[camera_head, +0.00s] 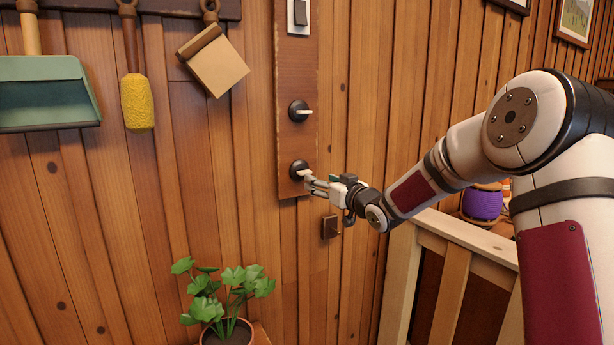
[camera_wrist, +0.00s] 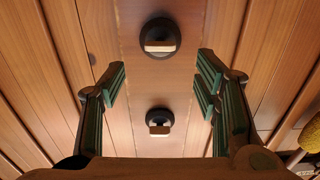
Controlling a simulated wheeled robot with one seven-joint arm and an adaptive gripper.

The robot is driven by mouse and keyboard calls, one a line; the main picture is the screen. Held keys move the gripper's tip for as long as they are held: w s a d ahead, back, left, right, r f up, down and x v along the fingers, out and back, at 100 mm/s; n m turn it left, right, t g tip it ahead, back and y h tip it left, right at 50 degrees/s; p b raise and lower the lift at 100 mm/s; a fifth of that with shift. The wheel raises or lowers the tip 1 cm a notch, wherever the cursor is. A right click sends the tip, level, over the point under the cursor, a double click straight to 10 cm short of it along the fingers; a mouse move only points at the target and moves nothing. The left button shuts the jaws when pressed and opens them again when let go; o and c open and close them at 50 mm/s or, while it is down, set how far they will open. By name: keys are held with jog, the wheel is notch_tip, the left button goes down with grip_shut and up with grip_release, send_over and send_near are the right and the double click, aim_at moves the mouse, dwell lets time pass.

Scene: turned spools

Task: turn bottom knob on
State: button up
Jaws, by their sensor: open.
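The bottom knob (camera_head: 298,167) is a round black knob with a pale bar, low on a dark wooden wall board (camera_head: 290,65). A similar upper knob (camera_head: 299,107) sits above it. The wrist view appears turned over: the bottom knob (camera_wrist: 160,30) is at its top and the upper knob (camera_wrist: 159,115) lower down. Both pale bars lie level there. My gripper (camera_head: 311,183) is open with its fingertips close to the bottom knob, partly overlapping it in the head view. In the wrist view my gripper (camera_wrist: 163,72) has its fingers well apart with nothing between; contact is not visible.
A switch (camera_head: 299,12) is at the board's top. A potted plant (camera_head: 228,300) stands below left, a yellow duster (camera_head: 137,102) hangs left, and a wooden railing (camera_head: 450,235) with a purple spool (camera_head: 482,204) is right.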

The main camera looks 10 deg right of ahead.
aim_at(303, 172)
jog(key=x, duration=0.8)
jog(key=shift+w, duration=0.3)
jog(key=shift+a, duration=0.1)
jog(key=shift+c, duration=0.3)
jog(key=c, duration=1.1)
